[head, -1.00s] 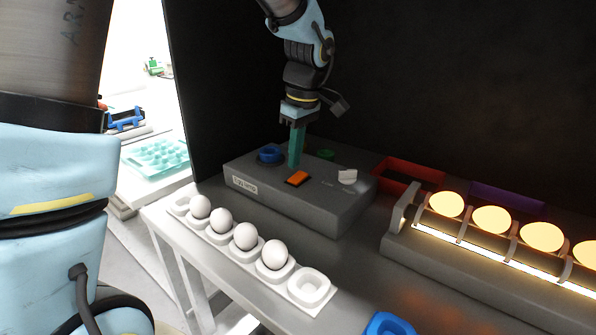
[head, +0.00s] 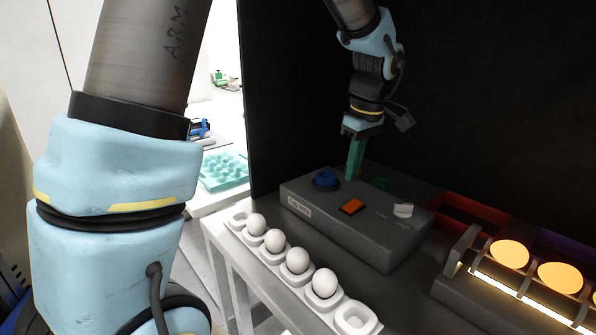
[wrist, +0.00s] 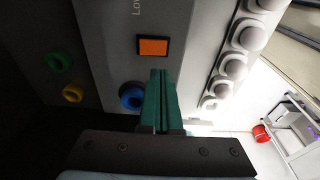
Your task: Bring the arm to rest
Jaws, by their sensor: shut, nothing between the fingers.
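My gripper (head: 352,178) is shut and empty, its two green fingers pressed together and pointing down above the grey control box (head: 374,246). The box carries an orange button (head: 351,206), a blue round knob (head: 326,179) and a pale switch (head: 403,210). In the wrist view my gripper (wrist: 161,74) shows its fingers side by side, with the orange button (wrist: 153,47) beyond the tips and the blue knob (wrist: 131,97) beside them. Whether the fingertips touch the box cannot be told.
A white egg strip (head: 357,319) with several white eggs lies in front of the box. A lamp rack (head: 452,262) with glowing eggs stands at the right. A red tray (head: 470,205) and a dark back wall (head: 500,90) are behind. A teal egg tray (head: 224,170) sits farther left.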

